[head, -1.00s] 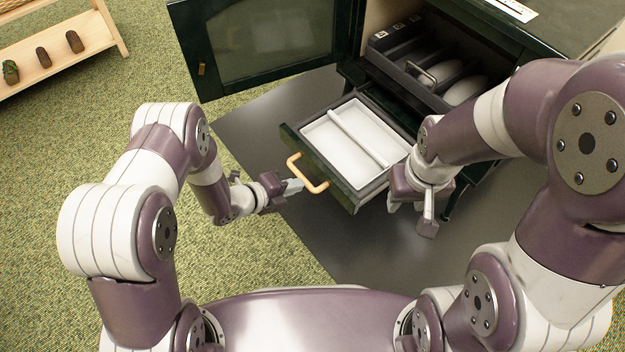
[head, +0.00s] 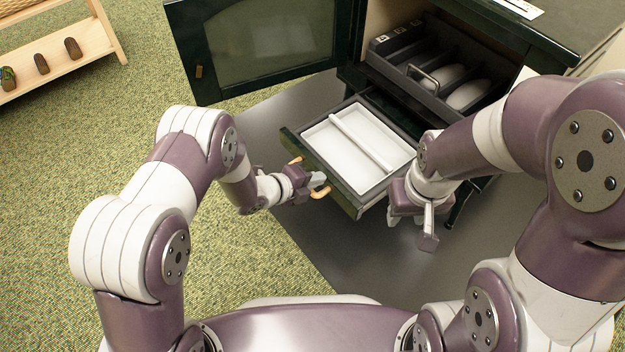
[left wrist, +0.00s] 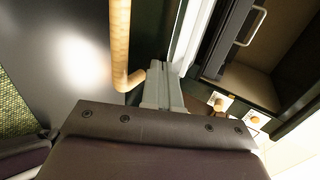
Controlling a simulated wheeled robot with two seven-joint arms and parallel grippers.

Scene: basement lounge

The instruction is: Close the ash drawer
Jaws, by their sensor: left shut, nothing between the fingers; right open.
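The ash drawer (head: 345,199) is pulled out from below the stove, with a dark green front and a white two-part tray (head: 360,146) inside. Its pale wooden handle (head: 321,192) is partly hidden behind my left gripper (head: 318,178). The left gripper is shut and empty, at the drawer front by the handle. In the left wrist view the shut fingers (left wrist: 160,88) lie right beside the wooden handle (left wrist: 120,45); I cannot tell whether they touch. My right gripper (head: 428,228) is open, pointing down beside the drawer's right side, and appears empty.
The stove's glazed door (head: 275,45) hangs open at the left. Above the drawer, a dark rack (head: 425,75) with several slots sits in the open stove. A dark floor plate (head: 370,262) lies below. A wooden shelf (head: 60,47) stands far left on green carpet.

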